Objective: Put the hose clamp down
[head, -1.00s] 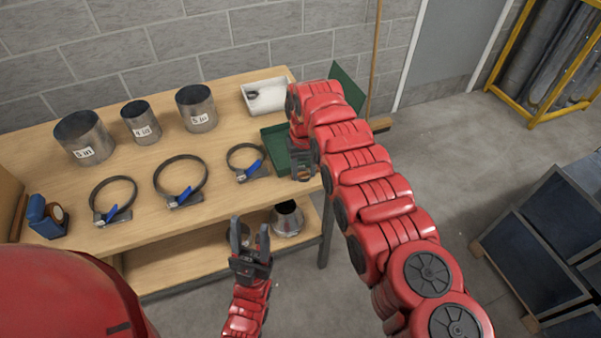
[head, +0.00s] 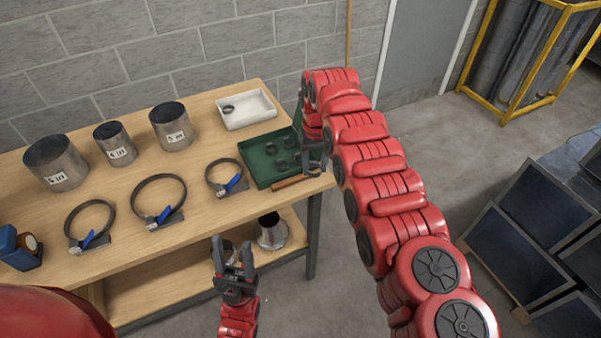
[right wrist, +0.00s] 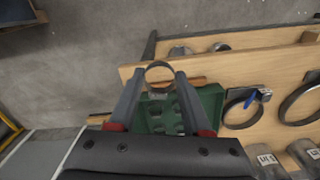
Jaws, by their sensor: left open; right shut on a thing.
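My right gripper (right wrist: 157,82) is shut on a small round metal hose clamp (right wrist: 160,74), seen between its fingertips in the right wrist view. In the head view this gripper (head: 315,168) is at the right edge of the green tray (head: 259,180), and the held clamp is hard to make out there. Several small dark rings (head: 280,163) lie in the green tray. My left gripper (head: 232,250) is open and empty, in front of the table. Three larger clamps with blue handles, a left one (head: 70,222), a middle one (head: 137,200) and a right one (head: 209,179), lie on the table.
Three metal cylinders (head: 56,168) stand toward the back of the wooden table (head: 120,255). A white tray (head: 262,116) with a small ring sits at the back right. A brown strip (head: 291,182) lies along the green tray's front. A blue item (head: 18,252) stands at far left.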

